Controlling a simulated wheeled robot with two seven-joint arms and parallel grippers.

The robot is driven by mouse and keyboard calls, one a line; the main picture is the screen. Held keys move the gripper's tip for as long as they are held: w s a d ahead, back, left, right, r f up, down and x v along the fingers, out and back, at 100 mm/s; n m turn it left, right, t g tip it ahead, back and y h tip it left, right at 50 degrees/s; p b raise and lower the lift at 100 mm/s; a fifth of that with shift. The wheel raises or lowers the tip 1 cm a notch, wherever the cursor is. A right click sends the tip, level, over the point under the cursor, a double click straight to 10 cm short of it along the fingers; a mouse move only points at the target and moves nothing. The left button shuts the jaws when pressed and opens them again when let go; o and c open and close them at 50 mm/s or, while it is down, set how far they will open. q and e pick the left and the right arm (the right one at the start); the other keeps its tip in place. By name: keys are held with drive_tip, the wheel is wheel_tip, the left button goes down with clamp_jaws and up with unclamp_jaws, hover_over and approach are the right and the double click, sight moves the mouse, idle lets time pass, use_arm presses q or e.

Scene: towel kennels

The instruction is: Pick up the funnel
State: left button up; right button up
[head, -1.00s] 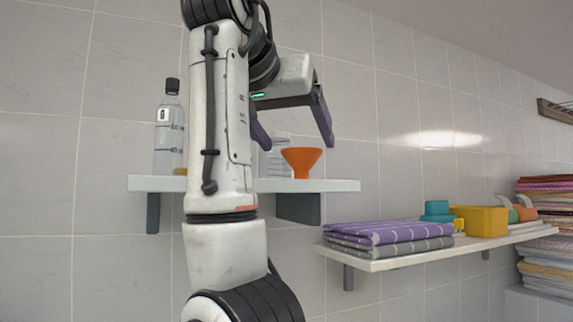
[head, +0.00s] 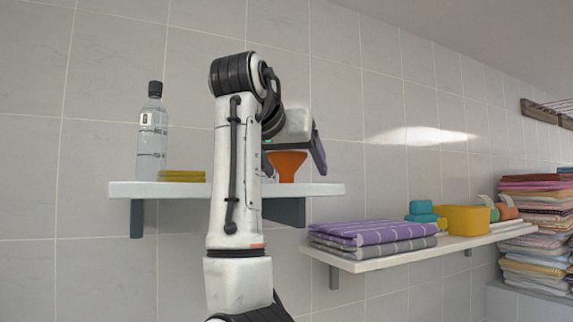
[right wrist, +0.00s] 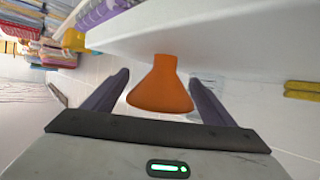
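The orange funnel (head: 287,166) stands on the white wall shelf (head: 325,188), wide end up. My right gripper (head: 293,163) is open at the funnel, with one finger on each side. In the right wrist view the funnel (right wrist: 161,88) lies between the two spread fingers (right wrist: 159,78), with a gap visible on both sides. Its wide end faces the gripper palm, and its narrow end is at the shelf. In the head view my arm and gripper hide part of the funnel's surroundings. My left gripper is not in view.
A clear bottle with a dark cap (head: 153,135) and yellow folded cloths (head: 181,176) stand on the same shelf, left of my arm. A lower shelf (head: 350,265) holds folded towels (head: 370,233) and a yellow bin (head: 463,220). Stacked towels (head: 540,235) are at far right.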

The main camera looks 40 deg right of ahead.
drive_tip(key=c, duration=1)
